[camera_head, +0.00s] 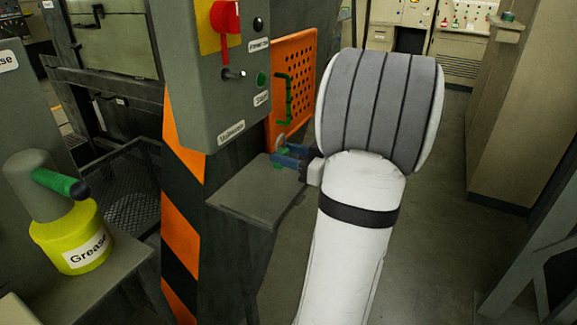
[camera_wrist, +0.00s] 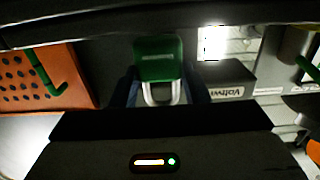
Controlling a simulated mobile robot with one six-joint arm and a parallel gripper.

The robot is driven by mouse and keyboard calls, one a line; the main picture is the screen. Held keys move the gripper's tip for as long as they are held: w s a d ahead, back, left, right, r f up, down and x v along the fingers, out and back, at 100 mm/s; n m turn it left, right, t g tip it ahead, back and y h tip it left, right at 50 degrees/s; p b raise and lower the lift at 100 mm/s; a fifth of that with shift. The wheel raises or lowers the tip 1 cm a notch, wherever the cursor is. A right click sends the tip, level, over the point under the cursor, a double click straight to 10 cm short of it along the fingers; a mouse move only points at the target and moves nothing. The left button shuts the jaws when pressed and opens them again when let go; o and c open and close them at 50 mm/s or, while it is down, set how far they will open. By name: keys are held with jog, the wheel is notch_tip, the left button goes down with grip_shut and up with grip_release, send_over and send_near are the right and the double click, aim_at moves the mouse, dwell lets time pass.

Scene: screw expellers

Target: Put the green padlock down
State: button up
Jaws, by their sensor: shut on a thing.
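The green padlock (camera_wrist: 158,58) shows in the wrist view, with its green body towards the top and its pale metal shackle below. My gripper (camera_wrist: 161,90) has its dark blue fingers on both sides of the padlock and is shut on it. In the head view my gripper (camera_head: 285,157) is at the far right corner of the small grey shelf (camera_head: 250,192), below the control box. Only a small green and grey part of the padlock shows there between the fingers. I cannot tell whether the padlock touches the shelf.
The control box (camera_head: 235,85) with a red switch (camera_head: 226,17) hangs above the shelf. An orange perforated panel (camera_head: 296,70) with a green handle (camera_head: 289,98) is behind my gripper. A yellow grease container (camera_head: 70,238) stands at the left. The shelf's visible top is bare.

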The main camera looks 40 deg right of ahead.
aim_at(288, 178)
jog(key=shift+f, duration=1.45)
jog(key=shift+f+b, duration=0.25)
jog(key=shift+b, duration=0.05)
jog(key=o, duration=1)
jog(key=shift+r, duration=0.3)
jog(key=v, duration=1.2)
jog(key=shift+p, duration=0.4)
